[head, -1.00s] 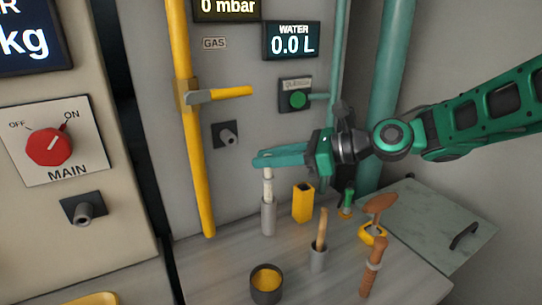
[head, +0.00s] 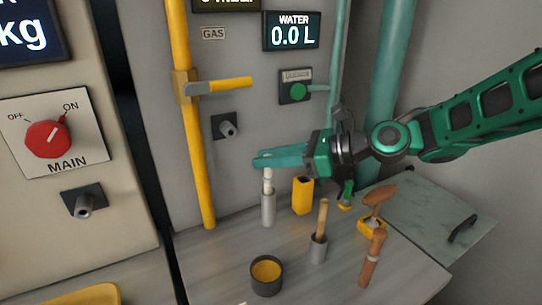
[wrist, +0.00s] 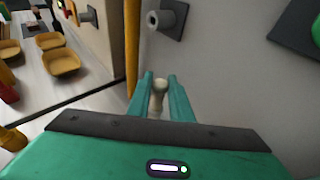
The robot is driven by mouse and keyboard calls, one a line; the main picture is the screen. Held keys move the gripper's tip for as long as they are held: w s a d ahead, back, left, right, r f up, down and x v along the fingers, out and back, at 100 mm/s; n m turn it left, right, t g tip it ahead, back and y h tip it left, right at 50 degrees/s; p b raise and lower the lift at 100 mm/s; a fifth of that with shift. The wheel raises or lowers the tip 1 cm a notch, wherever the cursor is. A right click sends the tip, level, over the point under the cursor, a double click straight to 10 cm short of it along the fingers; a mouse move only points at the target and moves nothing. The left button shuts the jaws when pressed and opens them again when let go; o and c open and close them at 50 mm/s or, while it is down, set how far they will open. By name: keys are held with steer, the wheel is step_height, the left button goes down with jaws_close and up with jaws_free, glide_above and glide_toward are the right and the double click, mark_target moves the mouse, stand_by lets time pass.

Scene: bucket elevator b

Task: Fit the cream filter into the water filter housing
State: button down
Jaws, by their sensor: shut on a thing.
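The cream filter (head: 268,183) is upright under my fingertips in the head view. My gripper (head: 260,160) is shut on its top end. The filter's lower part is hidden by the grey cylindrical housing (head: 268,209), which stands on the worktop directly below; it looks to be partly inside the housing mouth. In the wrist view the cream filter (wrist: 159,91) shows between the two green fingers of my gripper (wrist: 160,78). The housing is hidden in that view.
A yellow box (head: 302,196) stands just right of the housing. A grey cup with a wooden handle (head: 318,249), a dark pot (head: 266,279) and a brown-handled tool (head: 371,262) stand nearer. A yellow pipe (head: 205,150) and the wall panel are behind.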

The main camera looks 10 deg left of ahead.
mark_target(270, 178)
steer(key=shift+f, duration=1.75)
steer(key=c, duration=1.5)
jaws_free()
steer(key=shift+v, duration=5.35)
